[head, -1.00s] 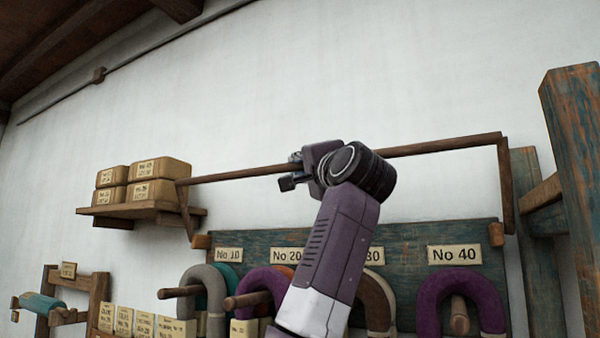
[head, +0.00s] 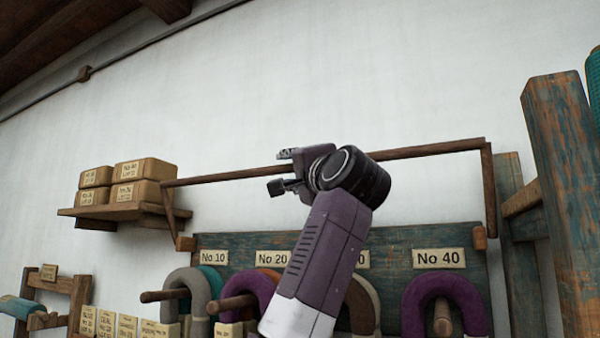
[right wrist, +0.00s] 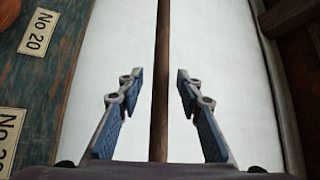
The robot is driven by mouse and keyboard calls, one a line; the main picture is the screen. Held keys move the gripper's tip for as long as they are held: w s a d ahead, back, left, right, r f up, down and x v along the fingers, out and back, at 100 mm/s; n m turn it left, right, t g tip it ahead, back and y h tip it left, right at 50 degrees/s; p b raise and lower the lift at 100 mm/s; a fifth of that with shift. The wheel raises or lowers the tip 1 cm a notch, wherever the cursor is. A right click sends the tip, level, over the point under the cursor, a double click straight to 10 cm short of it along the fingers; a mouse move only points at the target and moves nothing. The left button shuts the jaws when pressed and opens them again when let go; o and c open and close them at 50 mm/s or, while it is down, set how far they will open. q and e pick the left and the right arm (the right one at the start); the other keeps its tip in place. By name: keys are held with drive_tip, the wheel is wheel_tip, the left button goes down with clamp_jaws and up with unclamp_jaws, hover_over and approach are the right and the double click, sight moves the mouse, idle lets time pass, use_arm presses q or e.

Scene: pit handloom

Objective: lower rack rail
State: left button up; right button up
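The rack rail (head: 430,150) is a thin brown wooden bar across the white wall above the blue-green rack board, with a short arm hanging down at each end. My right gripper (head: 280,170) is at the rail, left of its middle, one finger above it and one below in the head view. In the right wrist view the right gripper (right wrist: 159,76) is open, and the rail (right wrist: 162,40) runs between the two finger pads with a gap on each side. My right wrist hides part of the rail. My left gripper is not in view.
Under the rail, the rack board (head: 400,245) carries number signs and wooden pegs with yarn hanks (head: 440,295). A shelf (head: 95,212) with several boxes is beside the rail's left end. A wooden post (head: 562,170) stands right. The wall above is clear.

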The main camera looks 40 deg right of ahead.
drive_tip(key=v, duration=1)
drive_tip(key=shift+s+f, duration=0.1)
